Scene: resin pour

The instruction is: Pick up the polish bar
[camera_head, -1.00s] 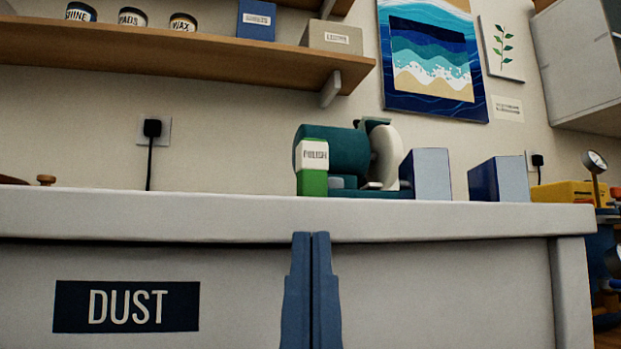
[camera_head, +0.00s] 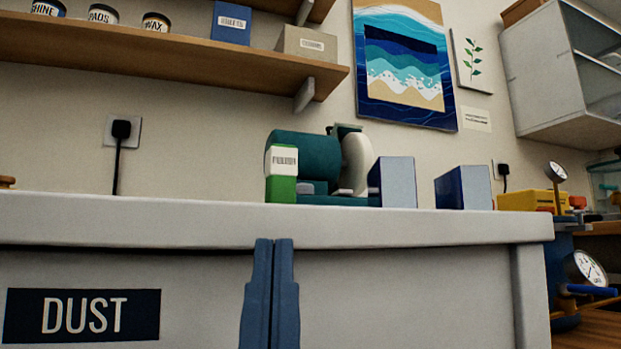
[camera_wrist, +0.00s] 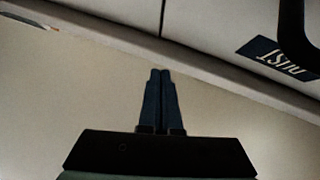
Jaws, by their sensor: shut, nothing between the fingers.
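The polish bar (camera_head: 282,188) is a small upright block, green below with a white labelled top. It stands near the front edge of the bench top (camera_head: 400,222), in front of a teal polishing machine (camera_head: 305,152). My gripper (camera_head: 274,241) has two blue fingers pressed together, empty, pointing up. In the head view its tips are below the bar, over the bench's front face. The gripper also shows in the wrist view (camera_wrist: 160,72), with no bar visible there.
Two blue-grey blocks (camera_head: 397,182) (camera_head: 463,187) stand right of the bar. A wall shelf (camera_head: 150,55) with tins and boxes hangs above. A DUST label (camera_head: 82,315) is on the bench front. Gauges (camera_head: 585,268) are at the right. The bench top left of the bar is mostly clear.

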